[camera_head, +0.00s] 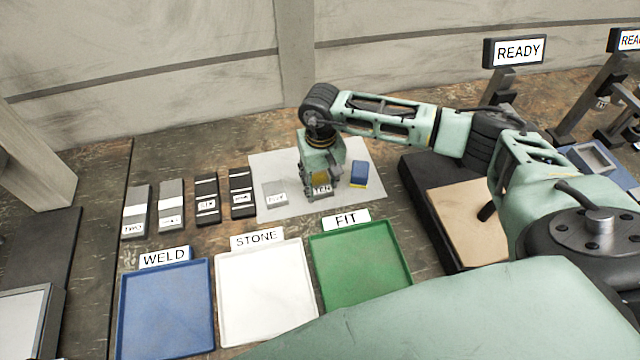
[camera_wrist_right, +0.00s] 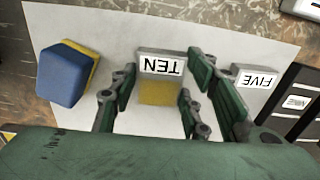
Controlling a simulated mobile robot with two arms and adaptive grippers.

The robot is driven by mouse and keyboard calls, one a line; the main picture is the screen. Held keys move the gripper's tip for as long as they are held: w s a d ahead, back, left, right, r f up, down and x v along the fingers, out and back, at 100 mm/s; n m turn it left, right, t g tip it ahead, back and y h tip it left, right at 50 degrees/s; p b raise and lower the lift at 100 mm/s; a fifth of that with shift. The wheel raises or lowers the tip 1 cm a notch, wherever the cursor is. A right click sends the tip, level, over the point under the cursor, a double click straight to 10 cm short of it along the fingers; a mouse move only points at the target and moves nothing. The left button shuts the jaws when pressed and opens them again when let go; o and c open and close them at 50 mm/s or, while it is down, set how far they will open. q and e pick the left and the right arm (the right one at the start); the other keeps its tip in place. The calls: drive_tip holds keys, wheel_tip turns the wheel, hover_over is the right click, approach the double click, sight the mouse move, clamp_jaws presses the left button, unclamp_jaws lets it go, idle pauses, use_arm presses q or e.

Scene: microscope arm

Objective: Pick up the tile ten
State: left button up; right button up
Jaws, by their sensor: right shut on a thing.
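The tile ten (camera_head: 322,191) is a grey piece with a white TEN label, on the pale mat (camera_head: 264,165). My right gripper (camera_head: 319,184) points down over it and hides part of it. In the right wrist view the tile ten (camera_wrist_right: 161,64) lies between the two finger pads of my right gripper (camera_wrist_right: 158,88), its label upside down and a yellow patch below it. The gripper is shut on the tile, which is at or near mat height; I cannot tell if it touches the mat. My left gripper is not in view.
The tile five (camera_wrist_right: 256,80) lies right beside the gripper in the wrist view. A blue and yellow block (camera_head: 359,174) is on its other side. Several dark and grey labelled pieces (camera_head: 207,200) stand left. Blue (camera_head: 165,310), white (camera_head: 265,290) and green (camera_head: 360,265) trays lie in front.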

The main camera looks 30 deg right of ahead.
clamp_jaws()
drive_tip(key=shift+r, duration=0.1)
drive_tip(key=shift+w, duration=0.1)
